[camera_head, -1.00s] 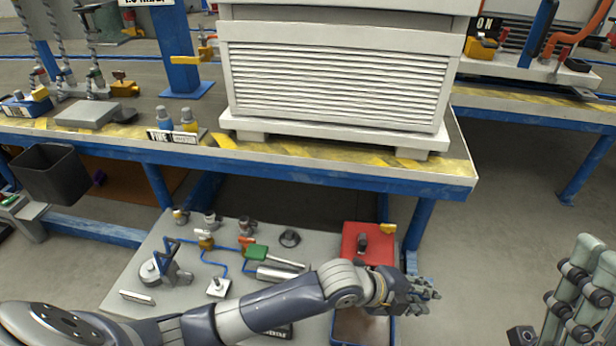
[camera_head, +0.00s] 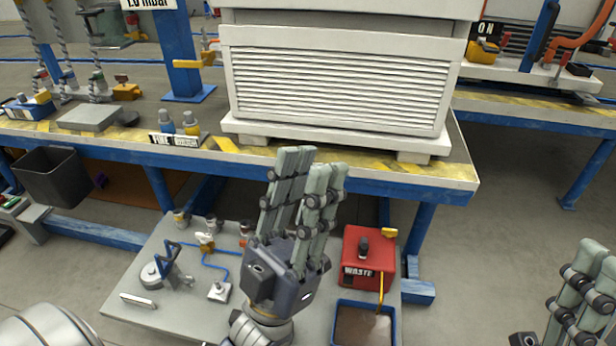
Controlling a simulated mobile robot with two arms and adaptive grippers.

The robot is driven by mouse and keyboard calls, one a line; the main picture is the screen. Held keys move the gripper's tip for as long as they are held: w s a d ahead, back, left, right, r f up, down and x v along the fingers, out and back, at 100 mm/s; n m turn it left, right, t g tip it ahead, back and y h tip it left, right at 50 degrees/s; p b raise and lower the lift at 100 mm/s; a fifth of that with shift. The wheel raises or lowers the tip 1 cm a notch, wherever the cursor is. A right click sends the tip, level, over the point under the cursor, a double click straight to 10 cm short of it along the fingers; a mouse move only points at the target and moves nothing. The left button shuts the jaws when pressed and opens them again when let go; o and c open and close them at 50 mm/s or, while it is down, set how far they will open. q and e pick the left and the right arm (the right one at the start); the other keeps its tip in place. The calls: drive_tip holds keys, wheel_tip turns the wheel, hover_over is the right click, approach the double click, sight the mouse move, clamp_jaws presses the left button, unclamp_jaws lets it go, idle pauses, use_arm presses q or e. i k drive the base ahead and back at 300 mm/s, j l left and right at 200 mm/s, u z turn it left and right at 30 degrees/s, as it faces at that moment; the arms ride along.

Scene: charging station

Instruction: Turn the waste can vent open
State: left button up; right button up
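The red waste can (camera_head: 355,256), labelled "WASTE" on its front, stands on the grey panel below the bench. A black knob (camera_head: 363,246) and a yellow part (camera_head: 389,232) sit on its top. I cannot tell which of these is the vent, or its setting. A thin yellow piece (camera_head: 381,288) hangs down its front right. My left gripper (camera_head: 310,160) is left of the can with its fingers pointing up, open and empty, not touching it. My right gripper (camera_head: 596,250) is at the lower right edge, partly cut off, fingers up and apparently open, far from the can.
A blue-rimmed tray (camera_head: 392,326) stands in front of the can. The grey panel (camera_head: 190,318) carries valves and blue tubing left of my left gripper. The bench edge (camera_head: 430,183) and its blue leg (camera_head: 419,225) are above and right of the can. Open floor lies further right.

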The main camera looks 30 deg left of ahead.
sight(388, 233)
drive_tip(key=u, duration=1.75)
drive_tip(key=z, duration=1.55)
drive_tip(key=i+l+z, duration=0.1)
drive_tip(key=l+z, duration=0.25)
drive_tip(key=i+l+z, duration=0.15)
drive_tip(key=z, duration=0.2)
